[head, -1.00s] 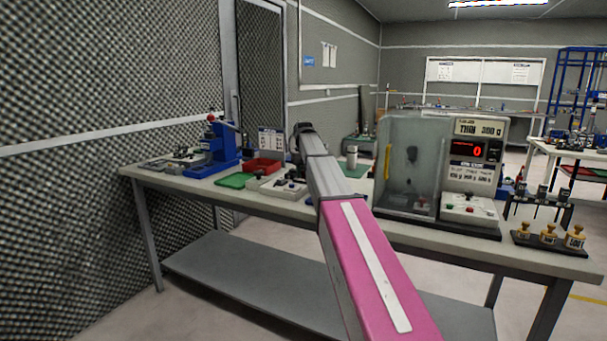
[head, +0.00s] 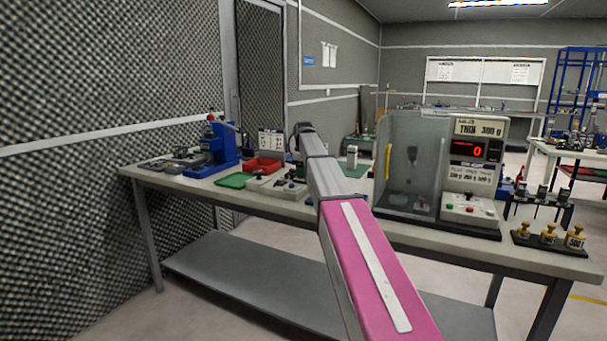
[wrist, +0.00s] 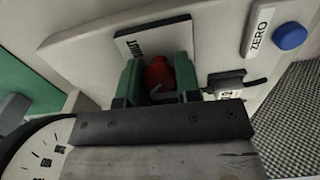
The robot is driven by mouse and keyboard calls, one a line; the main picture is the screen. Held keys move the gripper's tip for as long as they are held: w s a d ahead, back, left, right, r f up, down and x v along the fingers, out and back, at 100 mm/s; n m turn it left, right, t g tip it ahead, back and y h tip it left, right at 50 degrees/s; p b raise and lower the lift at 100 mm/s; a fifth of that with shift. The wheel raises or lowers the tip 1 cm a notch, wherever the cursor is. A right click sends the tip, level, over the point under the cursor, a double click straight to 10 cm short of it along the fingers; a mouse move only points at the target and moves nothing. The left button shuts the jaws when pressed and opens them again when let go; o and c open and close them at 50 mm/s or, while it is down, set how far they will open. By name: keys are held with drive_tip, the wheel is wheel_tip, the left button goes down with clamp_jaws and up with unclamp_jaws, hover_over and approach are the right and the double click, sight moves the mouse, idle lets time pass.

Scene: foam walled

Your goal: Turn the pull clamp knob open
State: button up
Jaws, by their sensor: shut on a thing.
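In the wrist view, a red knob (wrist: 158,77) sits between the two green fingers of my gripper (wrist: 158,68). The fingers are closed on it from the left and right. The knob's lower part and base are hidden by the fingers and the dark gripper body. In the head view my arm reaches over the bench and hides the gripper and the knob.
In the wrist view, a blue button (wrist: 290,36) sits beside a ZERO label (wrist: 259,31). A round dial (wrist: 38,153) is at lower left. In the head view, a clear-shielded tester (head: 412,165) stands right of my arm. A blue press (head: 215,148) and red tray (head: 263,167) stand left.

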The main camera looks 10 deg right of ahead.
drive_tip(key=shift+n, duration=0.4)
drive_tip(key=o, duration=0.9)
drive_tip(key=shift+o, duration=0.2)
wheel_tip(320, 180, up, 10)
drive_tip(key=shift+f, duration=0.15)
drive_tip(key=shift+r, duration=0.6)
drive_tip(key=shift+s, duration=0.1)
